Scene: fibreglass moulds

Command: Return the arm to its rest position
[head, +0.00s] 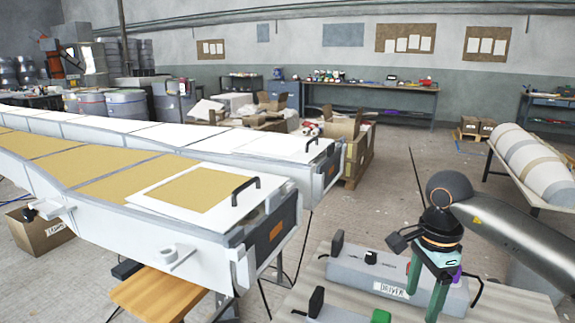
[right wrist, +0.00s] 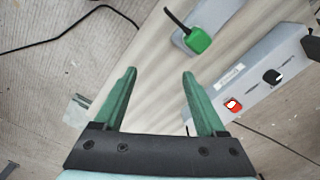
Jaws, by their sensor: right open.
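My right arm comes in from the right of the head view, with its right gripper (head: 421,305) pointing down over a light board-topped surface (head: 500,299). The gripper has green fingers. In the right wrist view the right gripper (right wrist: 159,74) is open, with nothing between its fingers. In the head view it hangs in front of a grey labelled box (head: 345,272) and hides part of it. My left gripper is not in view.
A green-ended grey unit (head: 340,314) sits nearest on that surface; its green part (right wrist: 198,40) shows beyond the fingers. A long white mould (head: 110,206) fills the left. A wrapped cylinder (head: 535,160) lies at right. Open floor (head: 395,175) lies between them.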

